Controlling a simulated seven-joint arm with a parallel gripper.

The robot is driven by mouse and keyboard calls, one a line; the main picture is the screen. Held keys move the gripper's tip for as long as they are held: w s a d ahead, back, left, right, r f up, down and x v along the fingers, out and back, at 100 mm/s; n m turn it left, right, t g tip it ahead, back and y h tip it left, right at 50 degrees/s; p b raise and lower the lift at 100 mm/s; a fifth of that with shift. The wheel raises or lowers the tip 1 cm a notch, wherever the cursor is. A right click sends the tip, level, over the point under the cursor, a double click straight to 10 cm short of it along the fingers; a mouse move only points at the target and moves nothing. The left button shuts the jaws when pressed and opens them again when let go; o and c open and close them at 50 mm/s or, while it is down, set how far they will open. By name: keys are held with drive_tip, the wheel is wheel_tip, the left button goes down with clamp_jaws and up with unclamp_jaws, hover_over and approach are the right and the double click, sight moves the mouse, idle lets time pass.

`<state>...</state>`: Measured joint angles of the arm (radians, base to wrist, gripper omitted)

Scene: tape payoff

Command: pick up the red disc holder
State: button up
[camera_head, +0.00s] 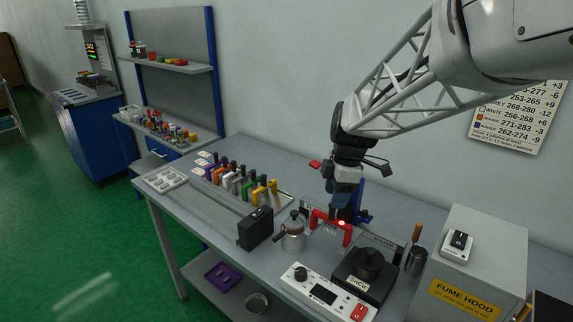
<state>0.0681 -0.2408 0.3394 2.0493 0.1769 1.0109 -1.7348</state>
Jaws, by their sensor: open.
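Several coloured holders with black upright handles stand in a row on a tray (285,199) on the workbench. A small red one (218,175) seems to be near the far left end, next to a purple one (210,171); it is too small to make out well. My gripper (343,213) points down over the bench, right of the row and well apart from it. It is open, and its fingertips are hard to see. A red arch-shaped frame (346,235) stands just under and in front of my gripper; I cannot tell whether they touch.
A black box (256,229), a kettle (294,233), a white control panel (322,293) and a black hot-plate-like device (365,275) stand along the front. A grey fume hood box (470,250) is at right. A blue shelf rack (170,65) stands behind left.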

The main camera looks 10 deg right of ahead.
drive_tip(key=shift+w+a+f, duration=0.1)
drive_tip(key=shift+f, duration=1.2)
drive_tip(key=shift+w+a+f, duration=0.1)
drive_tip(key=shift+f, duration=1.2)
clamp_jaws()
drive_tip(key=shift+r, duration=0.15)
drive_tip(key=shift+r, duration=1.45)
drive_tip(key=shift+s+r, duration=0.25)
drive_tip(key=shift+s, duration=0.1)
drive_tip(key=s+r, duration=0.1)
drive_tip(key=s, duration=1.4)
drive_tip(key=shift+s+r, duration=0.15)
drive_tip(key=shift+s, duration=0.05)
drive_tip(key=shift+a, duration=0.1)
